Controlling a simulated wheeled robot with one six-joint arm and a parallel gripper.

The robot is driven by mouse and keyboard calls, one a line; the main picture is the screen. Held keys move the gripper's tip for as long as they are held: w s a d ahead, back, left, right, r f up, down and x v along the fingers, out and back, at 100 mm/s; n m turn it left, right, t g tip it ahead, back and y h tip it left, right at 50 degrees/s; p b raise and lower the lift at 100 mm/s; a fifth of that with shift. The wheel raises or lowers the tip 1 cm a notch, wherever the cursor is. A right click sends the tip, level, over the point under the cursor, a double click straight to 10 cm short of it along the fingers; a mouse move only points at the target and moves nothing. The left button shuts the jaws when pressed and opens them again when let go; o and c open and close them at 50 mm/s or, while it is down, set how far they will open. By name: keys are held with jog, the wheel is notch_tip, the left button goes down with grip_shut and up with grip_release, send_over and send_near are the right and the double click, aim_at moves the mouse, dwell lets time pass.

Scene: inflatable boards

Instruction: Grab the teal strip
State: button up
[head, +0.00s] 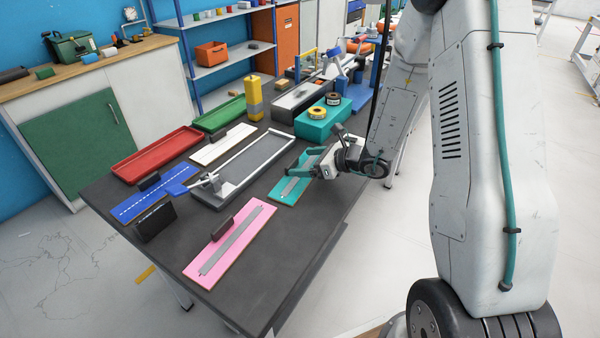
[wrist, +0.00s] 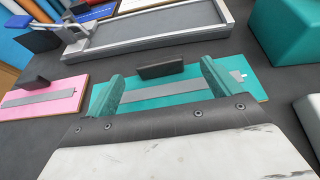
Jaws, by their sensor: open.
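The teal strip (head: 285,193) lies flat on the dark table near its right edge. It has a grey band along it and a dark upright block that shows in the wrist view. My gripper (head: 310,167) is over the teal strip and hides part of it. In the wrist view, the two teal fingers of my gripper (wrist: 163,84) are spread apart with nothing held between them. The dark block (wrist: 160,70) of the teal strip (wrist: 183,84) stands beyond the gap between the fingers. I cannot tell whether the fingers touch the board.
A grey metal tray (head: 228,189) lies left of the teal strip. A pink board (head: 218,262) with a dark block lies toward the front. A teal box (head: 312,129) with tape rolls stands behind. Blue (head: 130,208), white and red pieces lie farther left.

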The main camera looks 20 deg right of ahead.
aim_at(294, 162)
jog(key=x, duration=0.7)
jog(key=shift+a, duration=0.15)
jog(key=c, duration=1.1)
